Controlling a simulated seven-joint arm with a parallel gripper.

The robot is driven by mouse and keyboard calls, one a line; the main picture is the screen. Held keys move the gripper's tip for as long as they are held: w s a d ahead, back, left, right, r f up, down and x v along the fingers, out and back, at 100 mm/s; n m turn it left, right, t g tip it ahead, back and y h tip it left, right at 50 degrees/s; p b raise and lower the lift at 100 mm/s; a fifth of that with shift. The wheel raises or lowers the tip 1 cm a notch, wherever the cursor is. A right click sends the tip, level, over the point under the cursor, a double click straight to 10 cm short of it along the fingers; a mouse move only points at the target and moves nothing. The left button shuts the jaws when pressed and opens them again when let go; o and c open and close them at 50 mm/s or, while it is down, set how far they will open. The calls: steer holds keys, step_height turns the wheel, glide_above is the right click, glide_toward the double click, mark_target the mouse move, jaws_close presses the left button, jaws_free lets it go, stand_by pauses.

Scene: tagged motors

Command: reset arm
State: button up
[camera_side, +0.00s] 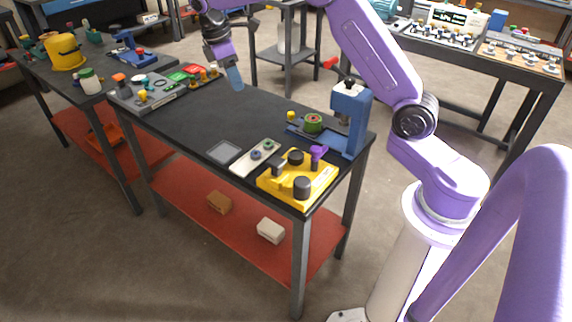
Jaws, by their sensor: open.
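My gripper (234,78) hangs above the far part of the dark workbench (190,127), at the end of my purple arm. Its fingers point down, and a bluish fingertip part shows in front of the bench surface. The gap between the fingers is hard to see at this size, and nothing can be seen held there. The gripper is near the right end of a row of small coloured parts (187,72) and apart from the blue press (349,110).
A yellow fixture (297,180) with black knobs, a pale plate (257,157) with round parts and a grey square (223,152) lie at the bench's near end. A green and red round part (313,122) sits by the press. The bench middle is clear. Other tables stand around.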

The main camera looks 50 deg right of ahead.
steer(key=s+a+r+n+t+y, duration=0.1)
steer(key=s+a, duration=0.5)
steer(key=s, duration=0.4)
steer(key=s+a+r+y, duration=0.1)
steer(key=s+a, duration=0.5)
steer(key=s, duration=0.4)
steer(key=s+d+f, duration=0.1)
steer(key=s+d, duration=0.1)
steer(key=s, duration=0.8)
steer(key=s+d+f+n+y, duration=0.1)
steer(key=s+d+f, duration=0.1)
steer(key=s, duration=0.8)
steer(key=shift+d+f, duration=0.25)
steer(key=shift+f, duration=0.05)
